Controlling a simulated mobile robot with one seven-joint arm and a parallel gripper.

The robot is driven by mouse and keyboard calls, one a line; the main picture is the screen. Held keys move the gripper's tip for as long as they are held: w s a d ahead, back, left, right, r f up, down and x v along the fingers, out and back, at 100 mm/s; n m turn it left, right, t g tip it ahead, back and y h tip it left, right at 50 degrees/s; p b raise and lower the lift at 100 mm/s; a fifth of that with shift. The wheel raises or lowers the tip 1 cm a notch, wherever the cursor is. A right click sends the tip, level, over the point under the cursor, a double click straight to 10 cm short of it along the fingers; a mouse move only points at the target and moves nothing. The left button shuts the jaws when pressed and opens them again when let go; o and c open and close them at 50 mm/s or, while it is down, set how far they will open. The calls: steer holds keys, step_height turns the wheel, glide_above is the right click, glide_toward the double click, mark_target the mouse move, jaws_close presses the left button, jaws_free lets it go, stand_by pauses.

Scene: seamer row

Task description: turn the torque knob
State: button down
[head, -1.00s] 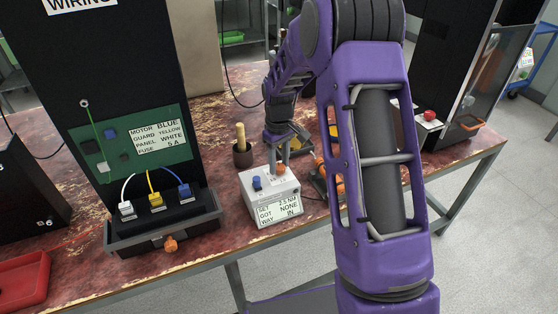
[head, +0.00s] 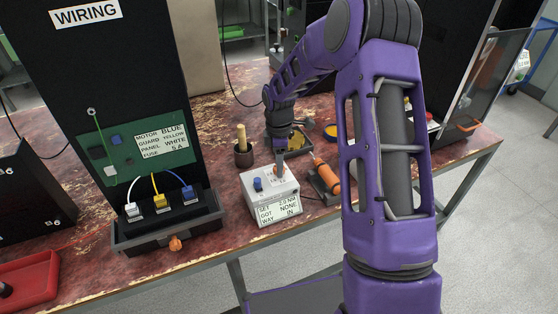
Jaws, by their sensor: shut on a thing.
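The white tester box (head: 262,213) stands on the table in the middle of the head view. Its front display has lines SET, GOT and WAY; SET seems to read 2.0 NM, GOT reads NONE and WAY reads IN. On top are a small blue knob (head: 258,184) at the left and an orange torque knob (head: 278,171) at the back right. My gripper (head: 280,166) points down from above and is shut on the orange knob, whose upper part the fingers partly hide.
An orange-handled tool (head: 326,175) lies in a grey cradle right of the box. A brown cup (head: 243,157) with a wooden handle stands behind left. The wiring panel (head: 135,150), with white, yellow and blue plugs, stands left. A red tray (head: 25,285) is at the front left.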

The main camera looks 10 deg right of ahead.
steer(key=shift+n+p, duration=0.8)
steer(key=shift+n, duration=1.2)
steer(key=shift+c, duration=2.1)
jaws_free()
steer(key=shift+r, duration=0.1)
step_height(320, 180, up, 17)
steer(key=shift+r+p, duration=0.15)
steer(key=shift+p, duration=0.3)
